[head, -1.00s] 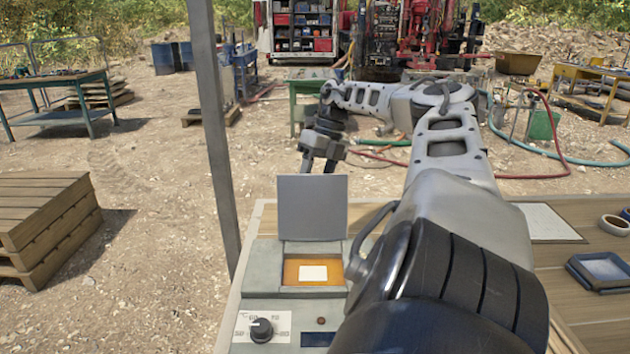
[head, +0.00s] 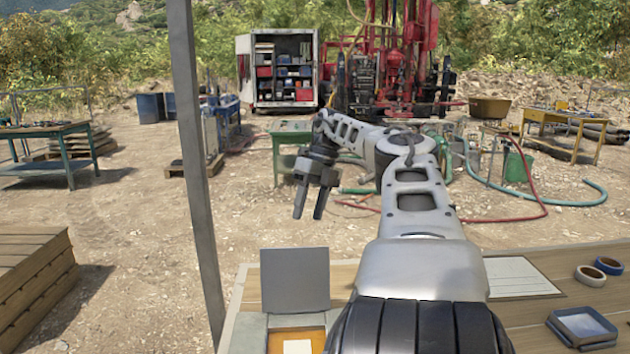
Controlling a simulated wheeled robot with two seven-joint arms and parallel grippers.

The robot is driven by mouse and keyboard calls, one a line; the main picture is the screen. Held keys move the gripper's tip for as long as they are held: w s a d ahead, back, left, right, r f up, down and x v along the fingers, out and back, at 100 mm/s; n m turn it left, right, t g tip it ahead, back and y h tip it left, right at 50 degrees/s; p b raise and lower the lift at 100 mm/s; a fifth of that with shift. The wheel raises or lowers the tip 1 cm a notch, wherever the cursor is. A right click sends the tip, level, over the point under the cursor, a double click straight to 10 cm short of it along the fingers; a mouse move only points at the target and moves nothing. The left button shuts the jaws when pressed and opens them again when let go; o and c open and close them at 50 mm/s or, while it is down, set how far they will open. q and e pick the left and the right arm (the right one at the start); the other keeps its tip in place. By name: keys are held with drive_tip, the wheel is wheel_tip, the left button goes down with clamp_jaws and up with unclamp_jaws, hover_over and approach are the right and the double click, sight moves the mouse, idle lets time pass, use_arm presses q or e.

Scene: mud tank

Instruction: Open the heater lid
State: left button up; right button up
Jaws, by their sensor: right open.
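The heater (head: 247,335) stands on the wooden table at the bottom of the head view, partly cut off by the frame edge. Its grey lid (head: 295,281) stands upright, open, at the back of the orange-lined well. A white piece (head: 297,347) lies in the well. My right gripper (head: 309,217) hangs in the air above and beyond the lid, apart from it, with its two fingers spread and nothing between them. My right arm covers the heater's right side. My left gripper is not in view.
A white sheet (head: 519,277), tape rolls (head: 590,276) and a blue tray (head: 583,328) lie on the table (head: 468,241) at the right. A grey post (head: 198,180) stands left of the heater. Pallets (head: 30,275) are on the ground at the left.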

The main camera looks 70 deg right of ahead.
drive_tip(key=shift+v, duration=2.75)
drive_tip(key=shift+w+a, duration=0.1)
drive_tip(key=shift+w, duration=0.05)
